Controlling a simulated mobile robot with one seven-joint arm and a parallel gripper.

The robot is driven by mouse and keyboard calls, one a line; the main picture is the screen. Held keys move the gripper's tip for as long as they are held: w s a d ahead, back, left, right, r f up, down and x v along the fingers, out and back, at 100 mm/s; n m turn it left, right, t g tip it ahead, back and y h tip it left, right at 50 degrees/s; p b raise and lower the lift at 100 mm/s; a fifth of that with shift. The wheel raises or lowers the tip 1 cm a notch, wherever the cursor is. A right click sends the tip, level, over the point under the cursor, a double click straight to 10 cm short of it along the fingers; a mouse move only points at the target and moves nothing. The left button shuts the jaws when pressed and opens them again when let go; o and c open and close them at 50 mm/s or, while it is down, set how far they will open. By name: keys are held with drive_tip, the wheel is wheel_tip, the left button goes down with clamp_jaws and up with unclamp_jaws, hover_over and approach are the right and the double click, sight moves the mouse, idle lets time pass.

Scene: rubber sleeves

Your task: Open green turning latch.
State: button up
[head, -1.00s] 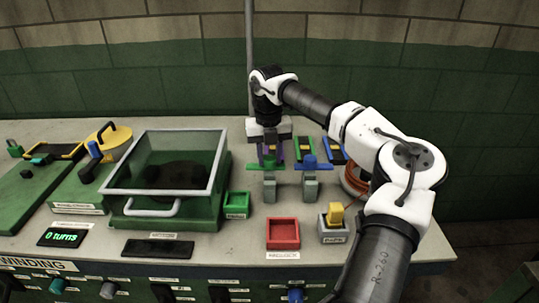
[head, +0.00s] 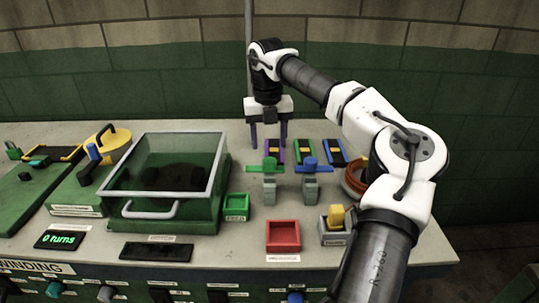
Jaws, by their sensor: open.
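The green turning latch (head: 269,164) appears to be the green knob with a flat green crossbar on a grey post, right of the glass-lidded box. A similar latch with a blue knob (head: 310,164) stands to its right. My gripper (head: 268,146) points down with its two purple fingers spread apart and nothing between them. It is above and behind the green latch in the head view, apart from it. The exact gap in depth is hard to judge.
The glass-lidded box (head: 215,190) stands to the left. A small green tray (head: 237,213), a red tray (head: 283,247) and a grey holder with a yellow block (head: 336,217) are in front. Coloured slotted trays (head: 334,152) lie behind the latches.

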sight(268, 160)
wheel_tip(268, 160, up, 8)
drive_tip(key=shift+a+f, duration=0.1)
drive_tip(key=shift+f, duration=0.05)
idle(0.6)
